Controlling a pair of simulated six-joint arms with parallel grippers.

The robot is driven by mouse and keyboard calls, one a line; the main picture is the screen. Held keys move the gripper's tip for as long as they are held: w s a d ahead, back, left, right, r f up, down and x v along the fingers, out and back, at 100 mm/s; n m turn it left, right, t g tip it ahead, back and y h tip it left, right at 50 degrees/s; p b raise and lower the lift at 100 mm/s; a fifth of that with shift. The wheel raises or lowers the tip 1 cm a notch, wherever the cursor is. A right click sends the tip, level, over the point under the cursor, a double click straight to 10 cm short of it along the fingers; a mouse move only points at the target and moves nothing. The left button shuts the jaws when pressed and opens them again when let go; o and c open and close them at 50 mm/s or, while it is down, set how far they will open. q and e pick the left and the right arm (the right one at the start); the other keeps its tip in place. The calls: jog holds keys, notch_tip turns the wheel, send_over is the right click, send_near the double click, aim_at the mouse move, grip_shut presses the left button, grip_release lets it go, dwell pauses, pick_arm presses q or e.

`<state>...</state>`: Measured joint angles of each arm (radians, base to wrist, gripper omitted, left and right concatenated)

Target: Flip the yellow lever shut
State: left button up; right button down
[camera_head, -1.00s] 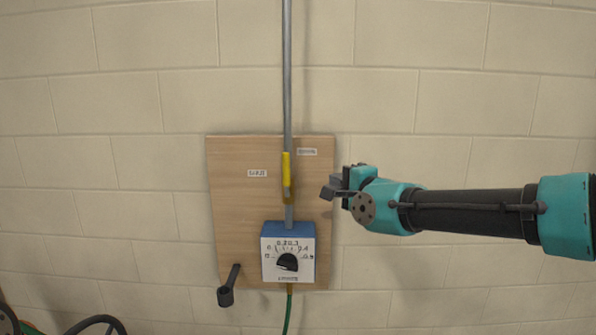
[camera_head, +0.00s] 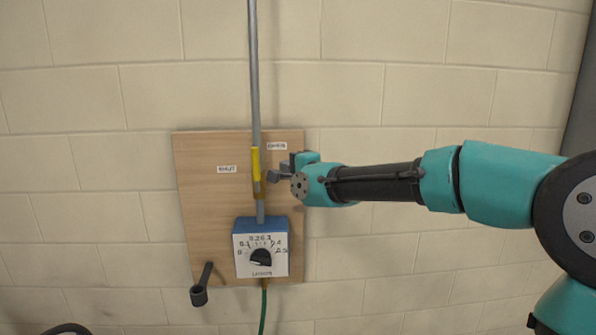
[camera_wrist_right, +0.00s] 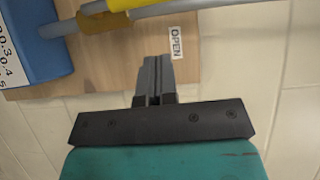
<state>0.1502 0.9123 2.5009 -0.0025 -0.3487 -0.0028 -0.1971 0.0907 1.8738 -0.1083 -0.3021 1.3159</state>
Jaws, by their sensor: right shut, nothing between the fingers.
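The yellow lever (camera_head: 256,172) lies along the grey vertical pipe (camera_head: 254,80) on a wooden board, its handle pointing up. A brass-coloured valve body (camera_head: 259,190) sits at its lower end. In the right wrist view the yellow lever (camera_wrist_right: 122,3) shows only in part at the top edge, above the brass valve (camera_wrist_right: 105,22). My right gripper (camera_head: 273,176) is shut and empty, just right of the lever; in the right wrist view its fingers (camera_wrist_right: 154,72) are together and apart from the lever. My left gripper is not in view.
The wooden board (camera_head: 206,205) carries a blue box (camera_head: 262,225) with a black dial (camera_head: 261,257) below the valve. An OPEN label (camera_wrist_right: 176,43) is right of the lever. A dark holder (camera_head: 200,294) sticks out lower left. A green hose (camera_head: 263,310) hangs below.

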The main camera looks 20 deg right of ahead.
aim_at(256, 168)
jog(key=shift+w+a, duration=2)
jog(key=shift+w, duration=0.2)
jog(key=shift+a, duration=0.1)
